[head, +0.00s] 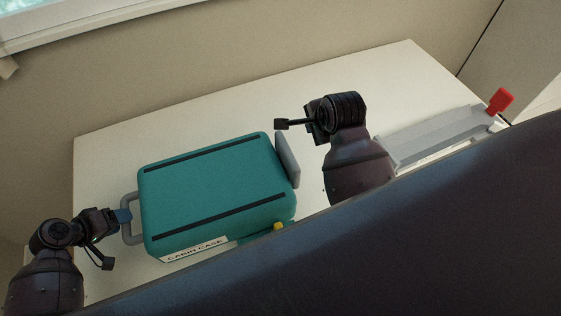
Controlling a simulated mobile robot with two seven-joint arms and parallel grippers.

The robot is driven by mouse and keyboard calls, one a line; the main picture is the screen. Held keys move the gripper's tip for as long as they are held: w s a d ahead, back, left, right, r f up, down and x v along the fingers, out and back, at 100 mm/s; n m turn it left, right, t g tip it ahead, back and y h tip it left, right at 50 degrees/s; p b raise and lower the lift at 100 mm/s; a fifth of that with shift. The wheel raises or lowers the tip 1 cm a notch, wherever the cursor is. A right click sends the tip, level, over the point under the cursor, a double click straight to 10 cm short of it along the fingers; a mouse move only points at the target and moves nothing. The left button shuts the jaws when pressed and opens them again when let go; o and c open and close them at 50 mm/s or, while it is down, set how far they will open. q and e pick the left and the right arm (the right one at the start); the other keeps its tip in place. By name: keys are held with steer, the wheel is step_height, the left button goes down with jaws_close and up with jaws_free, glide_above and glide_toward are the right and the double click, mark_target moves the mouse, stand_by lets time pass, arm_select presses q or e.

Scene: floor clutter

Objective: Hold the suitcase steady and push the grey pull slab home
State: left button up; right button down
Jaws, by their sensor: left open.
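The teal suitcase (215,190) lies flat on the white table, with two dark stripes on top and a "CABIN CASE" label on its near side. A grey loop handle (128,233) is at its left end. The grey pull slab (288,160) stands at its right end; how far it sticks out is hard to tell. My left gripper (115,239) is open at the loop handle, one finger by the handle and the other lower and nearer. My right gripper (292,122) is beyond the slab's upper right, apart from it; its second finger is hidden or unclear.
A long grey device (435,140) with a red handle (501,101) lies at the table's right. A small yellow piece (279,227) is at the suitcase's near right corner. The white table (200,135) is clear behind the suitcase. My dark body hides the near right area.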

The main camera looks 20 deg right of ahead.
arm_select(q)
steer(key=v, duration=0.9)
